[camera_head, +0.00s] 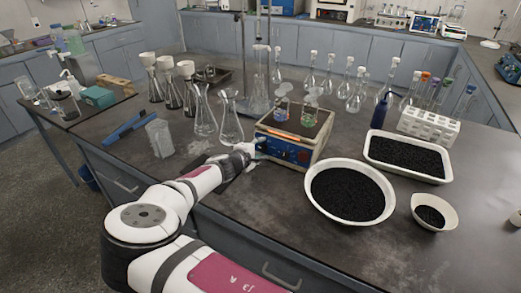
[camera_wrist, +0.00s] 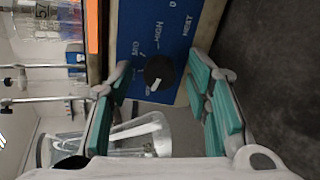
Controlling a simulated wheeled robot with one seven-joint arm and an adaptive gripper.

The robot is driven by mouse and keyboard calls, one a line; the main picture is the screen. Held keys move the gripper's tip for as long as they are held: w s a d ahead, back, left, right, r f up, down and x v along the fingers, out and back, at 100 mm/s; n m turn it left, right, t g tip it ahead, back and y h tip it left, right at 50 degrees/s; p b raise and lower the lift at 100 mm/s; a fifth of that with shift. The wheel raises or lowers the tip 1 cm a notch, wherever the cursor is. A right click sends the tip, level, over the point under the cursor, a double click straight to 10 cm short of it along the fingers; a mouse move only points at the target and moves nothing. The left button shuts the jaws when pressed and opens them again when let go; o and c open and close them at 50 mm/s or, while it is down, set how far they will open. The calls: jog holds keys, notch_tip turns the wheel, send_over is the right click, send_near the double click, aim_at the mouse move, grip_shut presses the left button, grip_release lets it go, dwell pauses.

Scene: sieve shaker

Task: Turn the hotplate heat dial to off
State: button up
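The hotplate (camera_head: 318,140) stands on the dark bench with its blue front panel facing my arm. In the wrist view the blue panel (camera_wrist: 205,22) appears turned sideways, with HEAT and HIGH lettering. The heat dial (camera_wrist: 159,70) is a round black knob with a white mark near its lower edge in that view. My gripper (camera_wrist: 163,80) is open, with teal-padded fingers on either side of the dial and visible gaps to it. In the head view my gripper (camera_head: 256,154) is at the hotplate's front left and hides part of the panel.
Two small glass vessels (camera_head: 281,112) with coloured contents sit on the hotplate. Glass flasks (camera_head: 230,125) stand close to its left. A white bowl of black grains (camera_head: 314,190) is close on the right.

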jog(key=shift+s, duration=0.1)
jog(key=v, duration=1.1)
jog(key=shift+s+a, duration=0.3)
jog(key=shift+r, duration=0.15)
jog(key=s+d+r+m+g+y, duration=0.1)
jog(key=s+d+r+m+g, duration=0.1)
jog(key=s+d+m+g, duration=0.5)
jog(key=s+d+r+m+g, duration=0.2)
jog(key=s+d, duration=0.1)
jog(key=d, duration=0.8)
jog(key=s+d+r+m+y, duration=0.1)
jog(key=s+d+r+y, duration=0.1)
jog(key=s+r, duration=0.4)
jog(key=s+d+r+m+y, duration=0.2)
jog(key=s+r, duration=0.5)
jog(key=s, duration=0.6)
jog(key=s+d+r+m+t+y, duration=0.1)
jog(key=s+d+r+m, duration=0.1)
jog(key=s+r, duration=0.5)
jog(key=s, duration=0.3)
jog(key=shift+s+y, duration=0.3)
jog(key=shift+y, duration=0.1)
